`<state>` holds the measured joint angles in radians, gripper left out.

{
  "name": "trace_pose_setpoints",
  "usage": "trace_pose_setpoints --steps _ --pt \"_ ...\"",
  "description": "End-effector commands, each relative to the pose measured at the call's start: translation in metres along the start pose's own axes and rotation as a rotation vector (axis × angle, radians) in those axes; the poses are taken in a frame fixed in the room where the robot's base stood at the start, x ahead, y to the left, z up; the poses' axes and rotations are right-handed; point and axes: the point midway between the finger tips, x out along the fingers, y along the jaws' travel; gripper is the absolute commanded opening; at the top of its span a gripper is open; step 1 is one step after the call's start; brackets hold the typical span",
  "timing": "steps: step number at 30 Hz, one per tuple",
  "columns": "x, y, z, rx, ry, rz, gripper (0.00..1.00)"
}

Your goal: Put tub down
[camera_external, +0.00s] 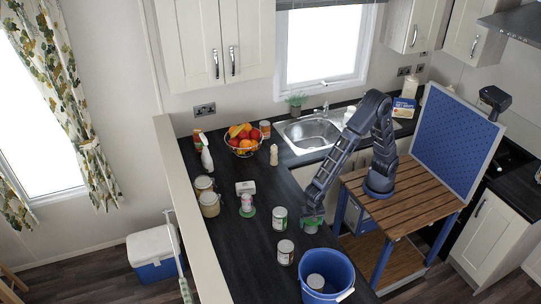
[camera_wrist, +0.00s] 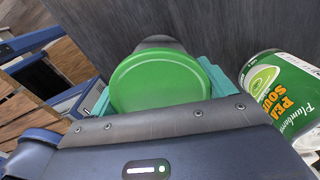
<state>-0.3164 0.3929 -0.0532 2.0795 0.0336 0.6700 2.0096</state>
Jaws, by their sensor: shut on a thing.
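The tub, with a round green lid (camera_wrist: 160,82), sits between the teal fingers of my gripper (camera_wrist: 158,85) in the wrist view. My gripper (camera_external: 312,222) is shut on the tub (camera_external: 311,228) near the right edge of the dark counter (camera_external: 235,255) in the external view. The lid faces the wrist camera. The tub's sides are mostly hidden, and I cannot tell whether its base touches the counter.
A pea soup can (camera_wrist: 285,90) stands close to the right of my gripper; cans (camera_external: 280,218) and (camera_external: 285,252) stand left of the tub. A blue bucket (camera_external: 340,266) is just in front. Jars (camera_external: 209,203), a fruit bowl (camera_external: 243,148) and a sink (camera_external: 310,133) are farther off.

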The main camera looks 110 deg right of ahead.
Motion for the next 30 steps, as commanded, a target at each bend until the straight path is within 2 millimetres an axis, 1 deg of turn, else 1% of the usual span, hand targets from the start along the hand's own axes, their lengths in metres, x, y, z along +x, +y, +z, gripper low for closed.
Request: trace_pose_setpoints --steps 7,8,9,10,17,20,23,26,30 --pt "0.003 0.0 0.0 -0.001 0.0 0.001 0.59" --pt "0.003 0.0 0.0 -0.001 0.0 0.0 0.87" --pt "0.003 0.0 0.0 -0.001 0.0 0.0 0.95" --pt "0.003 0.0 0.0 -0.001 0.0 0.0 1.0" --pt "0.002 0.0 0.0 0.0 0.0 0.0 1.0" --pt "-0.003 0.0 0.0 0.0 -0.001 -0.001 1.0" --pt "-0.014 0.0 0.001 -0.001 -0.001 -0.003 1.0" --pt "-0.031 0.0 0.001 -0.002 -0.002 -0.003 1.0" --pt "-0.059 -0.001 0.001 -0.001 -0.002 -0.004 1.0"
